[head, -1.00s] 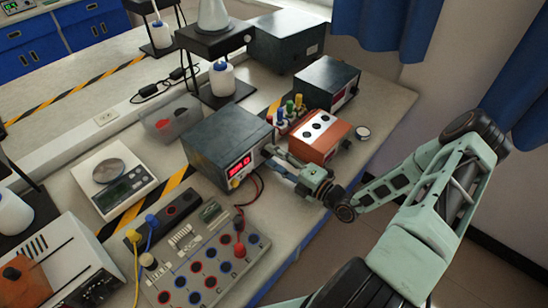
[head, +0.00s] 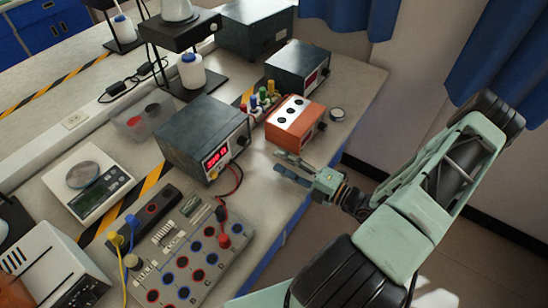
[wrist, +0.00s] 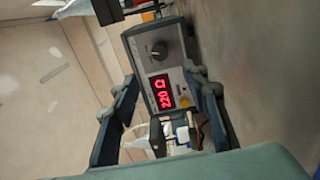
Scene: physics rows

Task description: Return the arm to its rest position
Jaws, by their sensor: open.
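My gripper (head: 283,166) is open and empty at the front edge of the bench, in front of the dark power-supply-like box (head: 205,135) with a red display. The fingers point toward the back left and appear apart from the box. In the wrist view the two fingers stand apart, with the meter box (wrist: 158,75) showing between them and its red display reading 220 Ω. My pale green arm reaches in from the lower right over the floor beside the bench.
An orange box (head: 295,124) and a second dark meter (head: 298,68) stand behind my gripper. A terminal board (head: 190,255) with red and blue sockets lies at front left. A scale (head: 88,185) sits further left. Floor beside the bench is clear.

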